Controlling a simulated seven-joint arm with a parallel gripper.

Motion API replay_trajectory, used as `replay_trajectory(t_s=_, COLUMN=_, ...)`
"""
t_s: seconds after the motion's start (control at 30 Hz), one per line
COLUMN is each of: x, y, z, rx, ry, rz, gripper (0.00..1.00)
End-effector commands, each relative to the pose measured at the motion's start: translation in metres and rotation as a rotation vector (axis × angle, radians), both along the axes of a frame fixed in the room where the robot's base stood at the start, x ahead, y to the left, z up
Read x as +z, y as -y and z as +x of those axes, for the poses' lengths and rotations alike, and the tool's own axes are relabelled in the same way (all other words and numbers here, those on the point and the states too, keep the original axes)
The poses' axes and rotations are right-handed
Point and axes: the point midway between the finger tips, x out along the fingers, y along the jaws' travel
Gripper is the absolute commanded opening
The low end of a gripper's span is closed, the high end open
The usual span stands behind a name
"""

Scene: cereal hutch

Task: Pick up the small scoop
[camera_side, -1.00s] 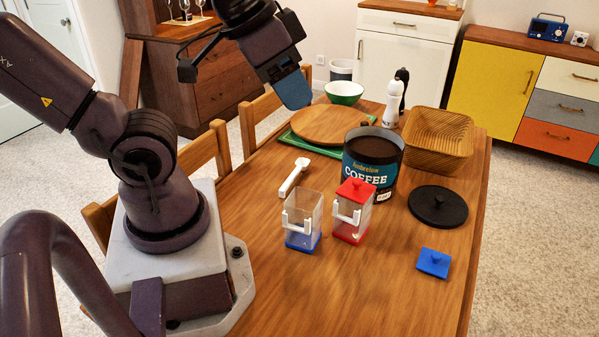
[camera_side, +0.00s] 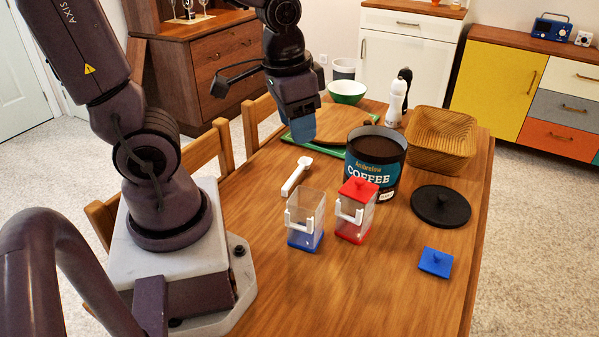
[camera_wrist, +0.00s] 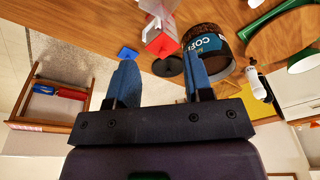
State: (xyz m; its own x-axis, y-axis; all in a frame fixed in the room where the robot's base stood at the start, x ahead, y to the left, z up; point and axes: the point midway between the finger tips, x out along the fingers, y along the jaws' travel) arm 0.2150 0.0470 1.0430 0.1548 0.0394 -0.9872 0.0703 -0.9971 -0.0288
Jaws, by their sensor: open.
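A small white scoop (camera_side: 296,176) lies on the wooden table, its handle stretching toward the near left. It is left of the coffee can and just behind the clear container with the blue base. My gripper (camera_side: 303,128) is above the table beyond the scoop, pointing down and apart from it. In the wrist view the two blue fingers of my gripper (camera_wrist: 161,72) are spread with nothing between them.
An open coffee can (camera_side: 373,165) stands right of the scoop. A blue-based clear container (camera_side: 305,215) and a red-lidded one (camera_side: 354,208) stand in front. A black lid (camera_side: 440,206), blue lid (camera_side: 435,262) and basket (camera_side: 440,140) are to the right. The near table is clear.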

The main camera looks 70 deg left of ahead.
Motion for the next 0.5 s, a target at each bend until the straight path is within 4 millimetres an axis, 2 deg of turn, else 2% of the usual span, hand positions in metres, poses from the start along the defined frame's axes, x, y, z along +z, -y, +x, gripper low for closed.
replay_trajectory(t_s=0.03, x=-0.020, y=-0.014, z=0.002, rx=-0.032, ry=-0.058, rz=0.021, gripper=0.47)
replay_trajectory(t_s=0.17, x=-0.066, y=-0.049, z=0.005, rx=-0.208, ry=-0.153, rz=0.093, gripper=0.47)
replay_trajectory(t_s=0.27, x=-0.101, y=-0.077, z=0.000, rx=-0.408, ry=-0.224, rz=0.151, gripper=0.47)
replay_trajectory(t_s=0.37, x=-0.135, y=-0.105, z=-0.008, rx=-0.671, ry=-0.294, rz=0.205, gripper=0.47)
replay_trajectory(t_s=0.5, x=-0.175, y=-0.138, z=-0.022, rx=-1.134, ry=-0.373, rz=0.275, gripper=0.47)
